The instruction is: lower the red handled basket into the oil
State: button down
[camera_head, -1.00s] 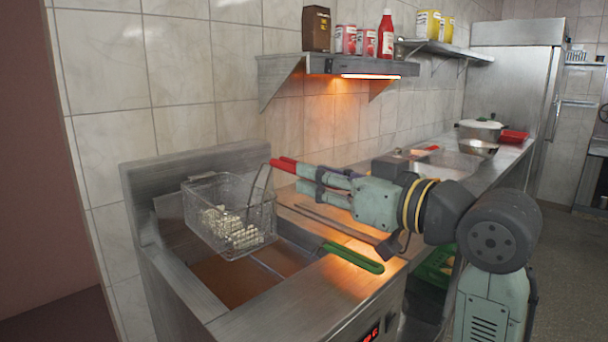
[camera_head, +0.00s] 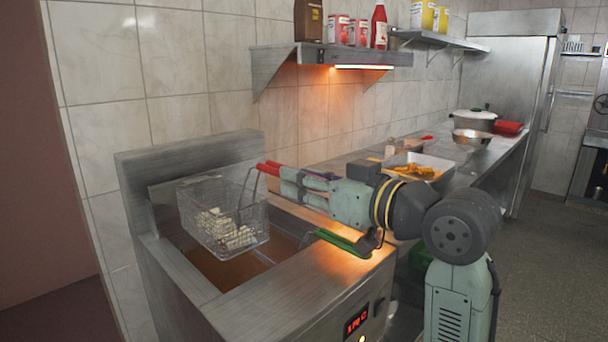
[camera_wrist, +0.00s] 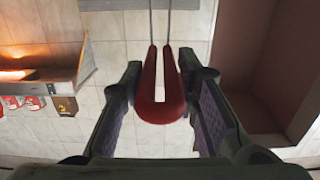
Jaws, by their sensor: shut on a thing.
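The wire basket (camera_head: 192,212) with pale food pieces in it hangs above the brown oil (camera_head: 212,270) in the left part of the fryer. Its red handle (camera_head: 268,168) runs to my gripper (camera_head: 284,177), which is shut on it. In the wrist view, the red handle (camera_wrist: 160,100) lies between the two fingers of my gripper (camera_wrist: 160,108). The basket looks about level, and its bottom appears above the oil. The basket hides part of the oil behind it.
A green handle (camera_head: 343,242) lies across the fryer's front rim, right of the basket. The fryer's back panel (camera_head: 190,150) rises behind. A shelf (camera_head: 290,66) with jars and bottles hangs above. A tray of food (camera_head: 412,166) stands on the counter beyond my arm.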

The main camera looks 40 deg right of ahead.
notch_tip(320, 180, down, 19)
jog(key=b, duration=1.3)
jog(key=shift+f+b, duration=0.1)
jog(key=shift+b, duration=0.3)
jog(key=shift+f+b, duration=0.5)
jog(key=shift+f, duration=0.1)
jog(key=c, duration=1.2)
grip_release()
jog(key=shift+o, duration=0.2)
jog(key=shift+f, duration=0.15)
jog(key=shift+s, duration=0.1)
jog(key=s, duration=1.1)
jog(key=shift+s+d+r, duration=0.4)
jog(key=shift+d, duration=0.05)
